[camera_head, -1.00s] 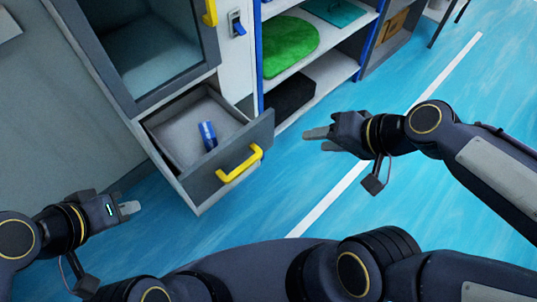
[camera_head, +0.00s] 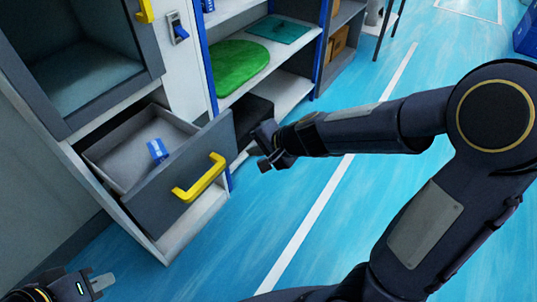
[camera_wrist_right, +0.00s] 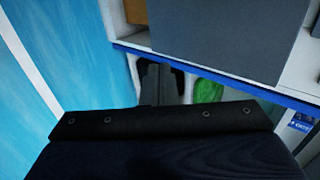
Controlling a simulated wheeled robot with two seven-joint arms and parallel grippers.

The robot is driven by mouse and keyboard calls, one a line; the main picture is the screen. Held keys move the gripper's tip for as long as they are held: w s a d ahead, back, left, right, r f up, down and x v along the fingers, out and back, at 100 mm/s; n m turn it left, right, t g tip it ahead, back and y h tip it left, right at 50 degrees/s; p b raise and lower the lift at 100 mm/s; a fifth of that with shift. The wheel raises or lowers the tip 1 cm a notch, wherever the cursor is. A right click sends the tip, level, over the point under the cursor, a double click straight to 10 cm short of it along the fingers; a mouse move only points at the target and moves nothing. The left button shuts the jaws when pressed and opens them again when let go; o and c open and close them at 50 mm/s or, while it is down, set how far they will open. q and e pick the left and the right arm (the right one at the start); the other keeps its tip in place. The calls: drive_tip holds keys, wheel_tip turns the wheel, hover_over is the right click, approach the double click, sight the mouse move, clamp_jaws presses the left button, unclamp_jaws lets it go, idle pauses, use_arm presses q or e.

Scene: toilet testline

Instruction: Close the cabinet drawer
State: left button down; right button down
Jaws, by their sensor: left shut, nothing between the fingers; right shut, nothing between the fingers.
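The cabinet drawer (camera_head: 165,205) stands pulled out of the grey cabinet (camera_head: 55,125), low in the head view's left half. It has a dark front with a yellow handle (camera_head: 200,178). A small blue and white item (camera_head: 157,150) lies inside it. My right gripper (camera_head: 266,163) is shut and empty, just right of the drawer front's right end; I cannot tell whether they touch. In the right wrist view the gripper's fingers (camera_wrist_right: 160,80) show partly behind a dark part of my wrist. My left gripper (camera_head: 103,281) is shut and empty at the bottom left, away from the drawer.
An open shelf with a blue post stands right of the cabinet, holding a green round mat (camera_head: 238,65), a teal sheet (camera_head: 278,30) and a black item (camera_head: 252,115). The blue floor (camera_head: 330,235) with a white line is clear in front.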

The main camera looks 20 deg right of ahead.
sight(234, 145)
use_arm(q)
drive_tip(key=shift+r+p, duration=0.15)
drive_tip(key=shift+p, duration=0.35)
use_arm(e)
drive_tip(key=shift+w+a, duration=0.6)
drive_tip(key=shift+w, duration=0.25)
drive_tip(key=shift+w+a, duration=0.6)
drive_tip(key=shift+w, duration=0.2)
